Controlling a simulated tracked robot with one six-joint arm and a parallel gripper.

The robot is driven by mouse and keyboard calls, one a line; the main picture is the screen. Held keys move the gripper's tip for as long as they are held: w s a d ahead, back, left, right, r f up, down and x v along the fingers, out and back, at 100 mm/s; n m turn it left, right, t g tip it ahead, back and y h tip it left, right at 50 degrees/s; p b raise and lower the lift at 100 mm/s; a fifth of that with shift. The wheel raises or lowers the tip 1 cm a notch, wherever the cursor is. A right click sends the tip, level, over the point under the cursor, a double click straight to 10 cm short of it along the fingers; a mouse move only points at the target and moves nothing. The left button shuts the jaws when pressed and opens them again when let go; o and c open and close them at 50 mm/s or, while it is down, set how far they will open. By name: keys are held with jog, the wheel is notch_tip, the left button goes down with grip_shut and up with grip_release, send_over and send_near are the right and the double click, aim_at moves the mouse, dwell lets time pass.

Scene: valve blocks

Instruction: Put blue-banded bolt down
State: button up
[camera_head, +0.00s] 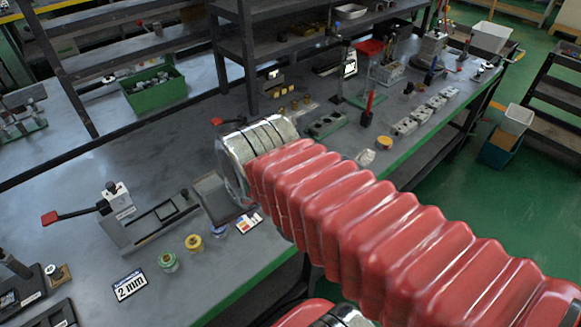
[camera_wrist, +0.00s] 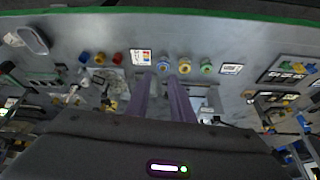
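A small round piece with a blue band (camera_head: 219,230) stands on the grey bench near its front edge, at the end of a row with a yellow one (camera_head: 194,244) and a green one (camera_head: 168,262). In the wrist view the blue-banded piece (camera_wrist: 163,67) shows just beyond and between the tips of my gripper (camera_wrist: 163,78). The two purple fingers stand apart, with a visible gap and no bolt clearly seen in it. I cannot tell whether the fingers touch the piece. In the head view my red arm hides the gripper.
A colour card (camera_head: 249,222) and a "2 mm" card (camera_head: 130,285) flank the row. A clamp with a red handle (camera_head: 118,205) stands behind it. A green bin (camera_head: 154,88) sits farther back. Grey blocks (camera_head: 422,115) line the right side of the bench.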

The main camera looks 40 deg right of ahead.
jog(key=w+d+f+m, duration=0.1)
jog(key=w+d+f, duration=0.2)
jog(key=d, duration=0.8)
jog(key=w+d+f+m, duration=0.1)
jog(key=w+d+f, duration=0.2)
jog(key=w+d, duration=0.5)
jog(key=w+d+f+m+h, duration=0.1)
jog(key=w+d+f, duration=0.2)
jog(key=d, duration=1)
jog(key=w, duration=0.2)
jog(key=shift+w+d, duration=0.35)
jog(key=shift+w, duration=0.05)
jog(key=shift+f+g, duration=0.15)
jog(key=shift+g, duration=0.15)
jog(key=shift+x, duration=4.2)
jog(key=shift+w+f, duration=0.1)
jog(key=shift+x, duration=2.5)
jog(key=shift+a, duration=0.1)
